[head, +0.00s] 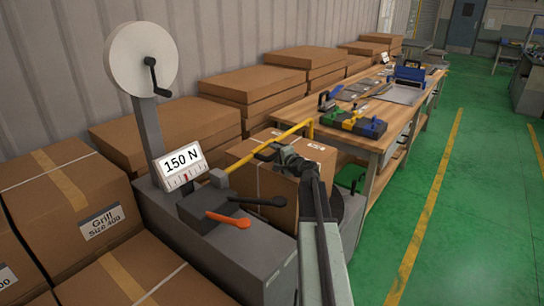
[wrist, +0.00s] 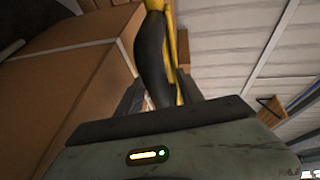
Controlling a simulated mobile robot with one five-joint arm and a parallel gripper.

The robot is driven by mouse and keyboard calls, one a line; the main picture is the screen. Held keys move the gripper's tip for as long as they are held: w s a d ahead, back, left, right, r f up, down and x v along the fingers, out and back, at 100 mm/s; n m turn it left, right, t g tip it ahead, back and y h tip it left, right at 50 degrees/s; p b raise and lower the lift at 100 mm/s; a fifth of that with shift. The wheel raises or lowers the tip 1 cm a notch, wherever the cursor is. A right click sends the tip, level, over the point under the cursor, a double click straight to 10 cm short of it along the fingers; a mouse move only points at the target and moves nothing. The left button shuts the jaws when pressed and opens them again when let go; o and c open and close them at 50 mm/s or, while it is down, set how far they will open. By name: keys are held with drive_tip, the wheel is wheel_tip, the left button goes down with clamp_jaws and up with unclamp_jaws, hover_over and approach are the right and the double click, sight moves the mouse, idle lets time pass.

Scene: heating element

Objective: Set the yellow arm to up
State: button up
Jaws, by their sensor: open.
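The yellow arm (head: 268,146) is a thin bar on the grey machine (head: 225,255). It reaches from a grey block beside the dial out to the right, fairly low, with a short bent end. My gripper (head: 264,153) is open close beside the middle of the bar in the head view. In the wrist view, a yellow strip (wrist: 182,50) with a dark curved part beside it shows between the open fingers (wrist: 160,95). I cannot tell whether they touch it.
A dial marked 150 N (head: 182,163) and a white reel (head: 141,60) stand on the machine. A black lever (head: 258,200) and an orange lever (head: 228,219) stick out below the yellow arm. Cardboard boxes (head: 75,200) crowd the left; a workbench (head: 375,130) stands behind. Green floor is free at right.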

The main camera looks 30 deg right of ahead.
drive_tip(key=shift+w, duration=0.1)
clamp_jaws()
idle(1.3)
